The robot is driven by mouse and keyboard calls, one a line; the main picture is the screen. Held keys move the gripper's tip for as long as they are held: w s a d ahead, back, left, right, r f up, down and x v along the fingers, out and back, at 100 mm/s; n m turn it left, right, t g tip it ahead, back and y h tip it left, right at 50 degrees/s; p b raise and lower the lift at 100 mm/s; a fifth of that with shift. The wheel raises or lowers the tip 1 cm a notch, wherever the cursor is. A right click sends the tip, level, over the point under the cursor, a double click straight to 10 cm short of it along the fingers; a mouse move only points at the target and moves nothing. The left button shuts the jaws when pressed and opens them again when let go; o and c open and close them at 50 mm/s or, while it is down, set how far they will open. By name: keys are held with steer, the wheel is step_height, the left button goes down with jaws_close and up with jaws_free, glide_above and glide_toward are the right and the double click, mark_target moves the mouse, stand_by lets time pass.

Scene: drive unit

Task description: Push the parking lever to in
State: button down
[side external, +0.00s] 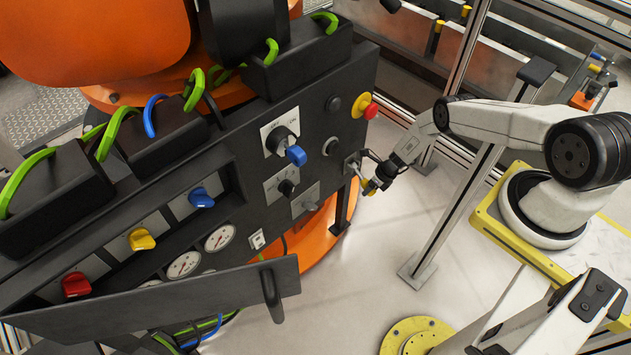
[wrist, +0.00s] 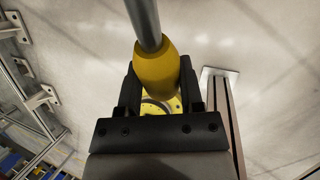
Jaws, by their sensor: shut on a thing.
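The parking lever (side external: 357,172) is a grey metal rod with a yellow knob, on a small plate at the right end of the dark panel. My gripper (side external: 376,180) is at the knob, just right of the panel. In the wrist view the yellow knob (wrist: 156,68) sits between the two dark fingers of my gripper (wrist: 158,88), which are shut on it. The rod runs from the knob to the top edge of that view. The fingers partly hide the knob in the side view, and no "in" marking is readable.
A red stop button (side external: 369,111) and a blue-handled rotary switch (side external: 295,155) are on the panel near the lever. An open dark flap (side external: 160,300) juts out at lower left. A metal post (side external: 455,215) stands right of my gripper. Bare floor lies below the lever.

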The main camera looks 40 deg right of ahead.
steer(key=shift+s+r+g, duration=0.15)
steer(key=shift+r+g, duration=0.15)
steer(key=shift+g, duration=0.1)
steer(key=shift+c, duration=1.2)
jaws_free()
steer(key=shift+d+r, duration=0.1)
steer(key=shift+r, duration=0.05)
steer(key=v, duration=0.7)
steer(key=shift+r, duration=0.25)
steer(key=shift+s, duration=0.1)
